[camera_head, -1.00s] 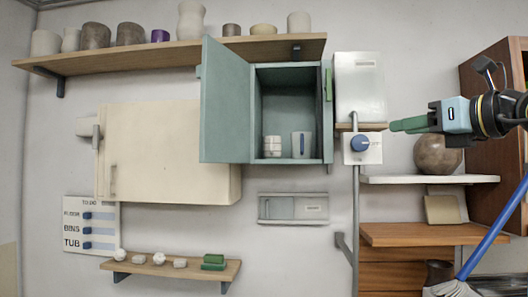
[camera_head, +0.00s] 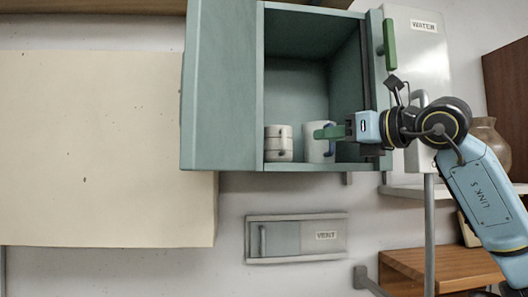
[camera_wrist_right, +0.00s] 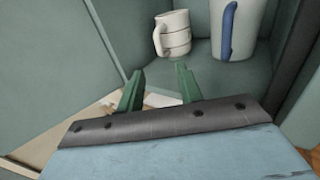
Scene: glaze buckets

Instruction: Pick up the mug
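A small white mug with dark bands (camera_head: 278,145) stands upright inside the open teal cabinet. It shows in the right wrist view (camera_wrist_right: 174,38) with its handle on the left. A taller white mug with a blue handle (camera_head: 314,153) stands to its right and shows in the wrist view (camera_wrist_right: 243,32). My right gripper (camera_head: 320,133) reaches into the cabinet opening from the right and covers part of the taller mug in the head view. In the wrist view its green fingers (camera_wrist_right: 158,72) are apart, with nothing between them. Both mugs lie beyond the fingertips. My left gripper is not in view.
The cabinet door (camera_head: 215,90) stands open on the left. A brown vase (camera_head: 488,140) stands at right.

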